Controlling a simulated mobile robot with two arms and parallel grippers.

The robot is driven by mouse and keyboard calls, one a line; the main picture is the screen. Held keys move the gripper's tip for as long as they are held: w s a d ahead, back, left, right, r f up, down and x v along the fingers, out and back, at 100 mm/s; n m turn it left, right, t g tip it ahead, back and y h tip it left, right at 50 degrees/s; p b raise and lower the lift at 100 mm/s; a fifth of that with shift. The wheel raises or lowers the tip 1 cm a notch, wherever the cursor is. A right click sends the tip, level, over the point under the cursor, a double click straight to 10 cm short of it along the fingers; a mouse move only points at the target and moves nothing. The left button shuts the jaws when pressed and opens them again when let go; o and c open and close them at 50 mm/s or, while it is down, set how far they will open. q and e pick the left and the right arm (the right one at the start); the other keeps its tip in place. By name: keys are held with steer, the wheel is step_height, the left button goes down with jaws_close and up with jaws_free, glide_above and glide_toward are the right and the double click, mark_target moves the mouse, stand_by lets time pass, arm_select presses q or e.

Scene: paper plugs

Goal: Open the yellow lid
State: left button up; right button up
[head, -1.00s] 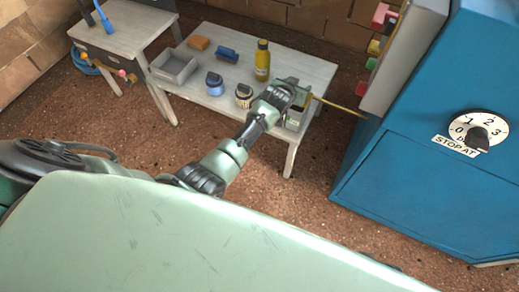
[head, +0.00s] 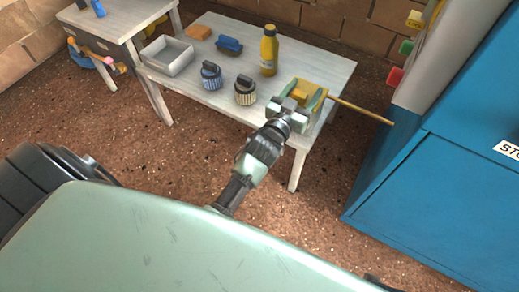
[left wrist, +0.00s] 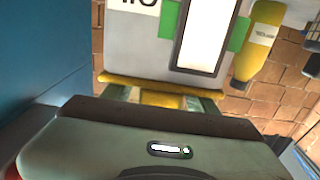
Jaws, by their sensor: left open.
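The yellow lid (head: 312,87) is at the right end of the white table, partly hidden by my left gripper (head: 303,98). My left gripper is open, with its two pale green fingers on either side of the yellow part. In the left wrist view, a yellow bar (left wrist: 160,87) runs across just ahead of the fingers, with yellow between them. I cannot tell whether the fingers touch the lid, or whether it is raised. My right gripper is out of view.
A thin stick (head: 362,111) points right from near the lid. A yellow bottle (head: 269,52), two round brushes, a blue brush (head: 229,46), an orange block (head: 198,33) and a grey tray (head: 167,57) share the table. A blue cabinet (head: 440,190) stands right.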

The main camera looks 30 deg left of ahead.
arm_select(q)
steer(key=s, duration=0.2)
steer(key=s+p, duration=0.1)
steer(key=s, duration=0.2)
steer(key=s+p, duration=0.1)
steer(key=s, duration=0.2)
steer(key=shift+s+a, duration=0.1)
steer(key=shift+a, duration=0.15)
steer(key=s+a+f+g+y+p, duration=0.1)
steer(key=s+a+f+g, duration=0.2)
steer(key=s+f+g, duration=0.5)
steer(key=shift+s+a+f+g+p, duration=0.2)
steer(key=shift+s+f+g+p, duration=0.3)
steer(key=shift+s, duration=1.9)
steer(key=shift+r, duration=0.1)
